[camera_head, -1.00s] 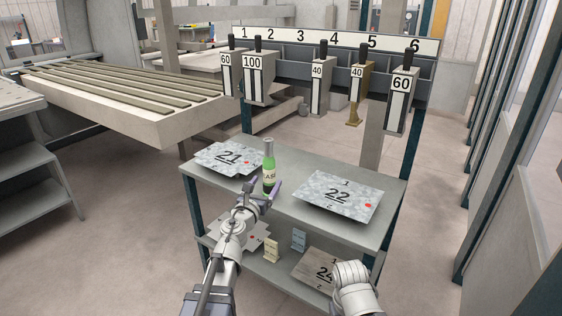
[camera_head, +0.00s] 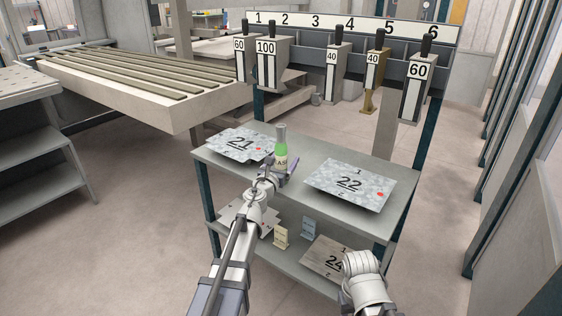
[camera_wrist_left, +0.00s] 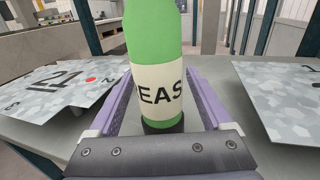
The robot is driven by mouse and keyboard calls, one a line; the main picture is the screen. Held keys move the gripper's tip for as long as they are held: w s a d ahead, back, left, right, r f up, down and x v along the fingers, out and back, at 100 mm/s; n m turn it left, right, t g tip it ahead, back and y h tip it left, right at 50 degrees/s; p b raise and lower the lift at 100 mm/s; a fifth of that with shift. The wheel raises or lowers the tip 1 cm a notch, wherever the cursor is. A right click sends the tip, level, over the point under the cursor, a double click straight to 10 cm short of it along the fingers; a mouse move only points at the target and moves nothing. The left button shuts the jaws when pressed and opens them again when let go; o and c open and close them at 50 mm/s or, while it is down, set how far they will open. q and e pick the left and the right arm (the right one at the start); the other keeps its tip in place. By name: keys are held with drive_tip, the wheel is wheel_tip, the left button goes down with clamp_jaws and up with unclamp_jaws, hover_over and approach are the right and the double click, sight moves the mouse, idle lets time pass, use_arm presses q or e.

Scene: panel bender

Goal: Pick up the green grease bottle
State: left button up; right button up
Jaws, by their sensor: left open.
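The green grease bottle (camera_head: 281,152) stands upright on the cart's top shelf, between the sheets marked 21 and 22. It has a grey cap and a pale label; the wrist view shows the letters "EAS" on the bottle (camera_wrist_left: 158,85). My left gripper (camera_head: 279,170) is open at the bottle, with one finger on each side of its lower part. In the left wrist view the purple fingers (camera_wrist_left: 160,100) flank the bottle, with a narrow gap at least on the left. The bottle's top is cut off there. My right gripper is not clearly seen; only my right arm shows at the bottom.
Sheet 21 (camera_head: 236,142) lies left of the bottle and sheet 22 (camera_head: 350,184) lies right. The cart's lower shelf holds sheet 24 (camera_head: 328,257) and small cards. A rack (camera_head: 345,60) of numbered tools stands behind the cart. Floor is free at left.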

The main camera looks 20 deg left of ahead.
use_arm(q)
drive_tip(key=shift+w, duration=0.2)
clamp_jaws()
idle(0.6)
